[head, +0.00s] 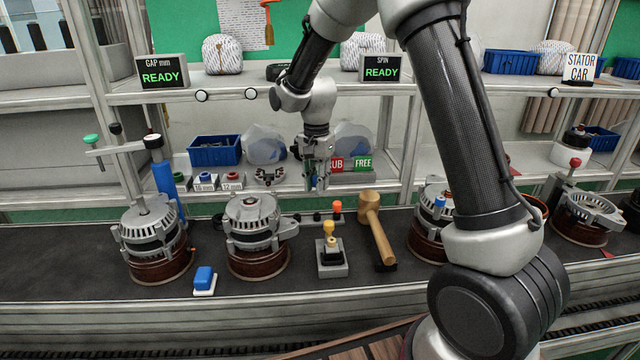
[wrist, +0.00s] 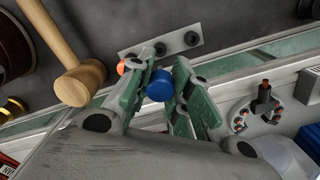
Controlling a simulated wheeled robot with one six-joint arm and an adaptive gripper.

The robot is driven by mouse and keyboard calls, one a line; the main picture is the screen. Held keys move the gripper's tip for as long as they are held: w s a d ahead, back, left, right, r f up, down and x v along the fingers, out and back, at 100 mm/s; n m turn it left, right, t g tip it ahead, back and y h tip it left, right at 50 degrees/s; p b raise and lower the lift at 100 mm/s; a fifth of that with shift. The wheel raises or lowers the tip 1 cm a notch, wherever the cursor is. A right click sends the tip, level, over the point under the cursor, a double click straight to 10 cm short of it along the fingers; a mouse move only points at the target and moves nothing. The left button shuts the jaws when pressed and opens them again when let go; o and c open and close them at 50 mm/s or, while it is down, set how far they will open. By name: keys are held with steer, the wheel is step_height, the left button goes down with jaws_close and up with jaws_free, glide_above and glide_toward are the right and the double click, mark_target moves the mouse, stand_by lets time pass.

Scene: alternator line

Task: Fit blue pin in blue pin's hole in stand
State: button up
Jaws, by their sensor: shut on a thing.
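My gripper (head: 318,187) hangs above the back of the bench, pointing down. In the wrist view, its green-padded fingers (wrist: 160,92) are shut on the blue pin (wrist: 159,86), whose round blue end shows between them. In the head view I cannot make out the pin. The stand (head: 322,223) is a low grey strip on the bench below my gripper, with black round sockets. An orange pin (head: 337,207) stands at its right end. The wrist view also shows the stand (wrist: 176,45) beyond the fingertips, and the held pin appears apart from it.
A wooden mallet (head: 372,222) lies right of the stand. A yellow-knobbed block (head: 330,258) stands in front. Alternators (head: 253,222) stand left and right; the right one bears a small blue piece (head: 440,202). The shelf (head: 290,184) with RUB and FREE signs is behind my gripper.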

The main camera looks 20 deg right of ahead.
steer(key=shift+f, duration=0.1)
glide_above(317, 220)
steer(key=w, duration=0.1)
steer(key=shift+d+f, duration=0.15)
steer(key=shift+f, duration=2.65)
steer(key=shift+f, duration=1.4)
steer(key=o, duration=0.9)
step_height(317, 220, up, 12)
steer(key=shift+w, duration=0.1)
